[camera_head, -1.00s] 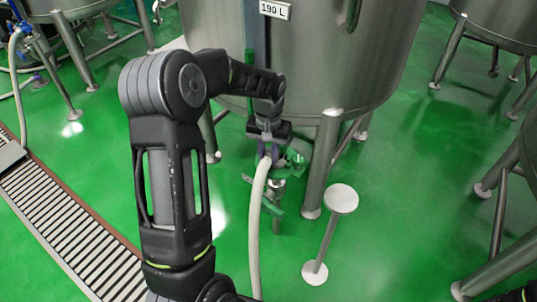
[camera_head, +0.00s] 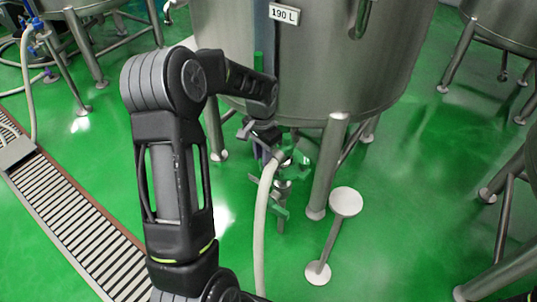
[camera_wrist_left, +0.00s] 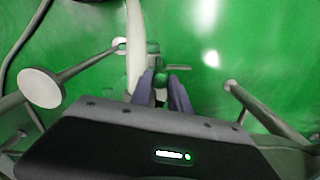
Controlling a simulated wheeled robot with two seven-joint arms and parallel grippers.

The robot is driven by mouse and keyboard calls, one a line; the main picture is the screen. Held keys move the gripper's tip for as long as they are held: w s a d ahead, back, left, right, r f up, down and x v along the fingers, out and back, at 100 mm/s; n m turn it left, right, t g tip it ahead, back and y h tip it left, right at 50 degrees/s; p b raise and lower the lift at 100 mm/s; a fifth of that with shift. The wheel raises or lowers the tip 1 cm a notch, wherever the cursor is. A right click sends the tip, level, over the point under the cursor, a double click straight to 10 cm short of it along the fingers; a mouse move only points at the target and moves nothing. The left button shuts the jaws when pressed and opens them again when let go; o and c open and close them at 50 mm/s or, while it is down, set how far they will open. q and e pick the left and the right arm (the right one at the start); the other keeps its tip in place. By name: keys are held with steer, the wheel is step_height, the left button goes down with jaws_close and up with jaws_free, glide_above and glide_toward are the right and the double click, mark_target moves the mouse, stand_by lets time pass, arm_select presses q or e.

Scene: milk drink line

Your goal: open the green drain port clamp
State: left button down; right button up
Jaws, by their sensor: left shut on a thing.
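The green drain port clamp (camera_head: 302,160) shows in the head view at the valve under the tank, partly hidden by the hose end and my gripper. The pale hose (camera_head: 261,215) runs down from this fitting to the floor. My left gripper (camera_head: 264,152) is at the fitting, tilted, just left of the hose end. In the left wrist view its two purple fingers (camera_wrist_left: 161,84) are close around a small green and dark part, which seems to be the clamp; the exact contact is hidden. My right gripper is not in view.
The steel tank (camera_head: 330,60) stands over the fitting, with a leg (camera_head: 327,165) close to its right. A round-topped stand (camera_head: 346,202) is on the floor at the right. A floor grate (camera_head: 70,225) runs at the left. Open green floor lies between.

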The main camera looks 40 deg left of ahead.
arm_select(q)
steer(key=shift+w+a+m+p, duration=0.1)
steer(key=shift+a+m+p, duration=0.25)
steer(key=shift+a+m, duration=0.7)
steer(key=shift+s+a+m+p, duration=0.1)
steer(key=shift+a+m+p, duration=0.3)
steer(key=shift+m, duration=1)
steer(key=shift+w+a+m+p, duration=0.1)
steer(key=shift+a+m+p, duration=0.15)
steer(key=shift+a+m, duration=0.85)
steer(key=shift+d+m, duration=0.2)
steer(key=shift+m, duration=0.05)
steer(key=c, duration=1.2)
jaws_free()
steer(key=shift+c, duration=0.2)
step_height(320, 180, up, 8)
